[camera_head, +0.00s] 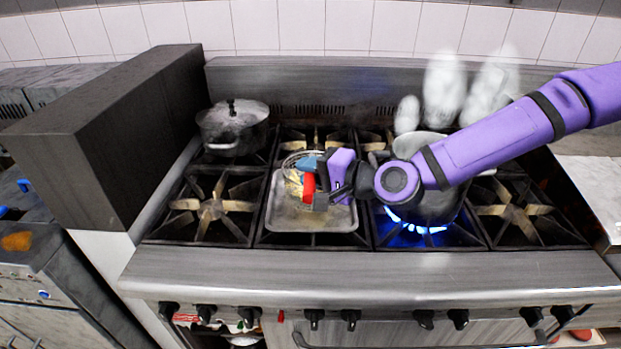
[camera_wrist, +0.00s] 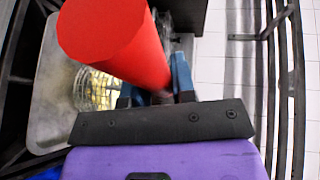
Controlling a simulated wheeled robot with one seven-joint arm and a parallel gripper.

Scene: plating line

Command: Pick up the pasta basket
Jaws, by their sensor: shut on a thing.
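The pasta basket (camera_head: 291,163) is a round wire mesh basket with yellow pasta in it. It is at the metal tray (camera_head: 280,225) on the middle of the stove; whether it touches the tray is unclear. Its red handle (camera_head: 309,188) points toward the front. My gripper (camera_head: 312,172), with blue fingers, is shut on the basket at its handle. In the wrist view the red handle (camera_wrist: 115,40) fills the upper left, and the basket's mesh (camera_wrist: 92,90) shows over the tray. The gripper (camera_wrist: 155,90) hides the exact grip point.
A steaming pot (camera_head: 432,205) stands over a lit blue flame (camera_head: 415,228) right of the tray, under my arm. A lidded pot (camera_head: 234,128) sits at the back left. The front left burner (camera_head: 212,208) and front right burner (camera_head: 518,210) are free.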

